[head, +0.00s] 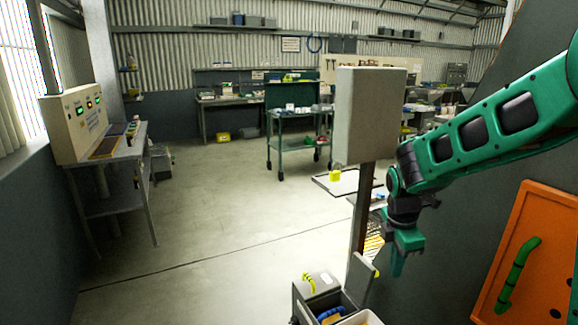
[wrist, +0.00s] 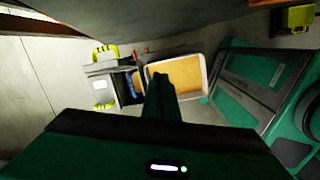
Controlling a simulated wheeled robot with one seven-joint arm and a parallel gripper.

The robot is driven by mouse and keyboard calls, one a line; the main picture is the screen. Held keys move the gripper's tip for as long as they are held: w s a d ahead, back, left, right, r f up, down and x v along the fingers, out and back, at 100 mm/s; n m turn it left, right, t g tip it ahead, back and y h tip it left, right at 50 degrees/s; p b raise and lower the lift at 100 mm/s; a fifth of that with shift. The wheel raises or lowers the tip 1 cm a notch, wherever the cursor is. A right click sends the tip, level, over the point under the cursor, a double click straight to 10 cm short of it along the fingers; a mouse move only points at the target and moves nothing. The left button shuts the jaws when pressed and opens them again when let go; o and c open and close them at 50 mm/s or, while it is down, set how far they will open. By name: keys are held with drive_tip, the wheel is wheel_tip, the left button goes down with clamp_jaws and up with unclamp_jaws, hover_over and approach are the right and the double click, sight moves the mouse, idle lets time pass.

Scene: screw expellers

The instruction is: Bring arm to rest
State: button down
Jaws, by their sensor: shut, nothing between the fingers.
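My green arm reaches in from the right in the head view. Below the gripper are a grey box (head: 322,284) with a yellow handle and an open bin with a pale rim (head: 362,318). The bin's tan inside shows in the wrist view (wrist: 182,75). The gripper is apart from both.
A grey cabinet on a post (head: 370,115) stands beside my arm. An orange panel (head: 530,260) with a green handle is at right. A control console (head: 78,122) and a side table (head: 115,155) stand at left. A green cart (head: 300,130) is farther back. The middle floor is clear.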

drive_tip(key=s+d+r+m+t+y, duration=0.15)
drive_tip(key=s+r+m, duration=0.25)
drive_tip(key=s+m, duration=0.45)
drive_tip(key=s+r+m+t, duration=0.2)
drive_tip(key=s+r+m, duration=0.25)
drive_tip(key=m, duration=0.65)
drive_tip(key=s+d+f+m+g, duration=0.1)
drive_tip(key=s+d+m+g, duration=0.1)
drive_tip(key=s+d, duration=0.4)
drive_tip(key=s+d+f+m+g, duration=0.1)
drive_tip(key=s+d+m, duration=0.3)
drive_tip(key=s, duration=0.6)
drive_tip(key=shift+s+d+f+g, duration=0.3)
drive_tip(key=shift+s+d+g, duration=0.1)
drive_tip(key=shift+d+g, duration=0.5)
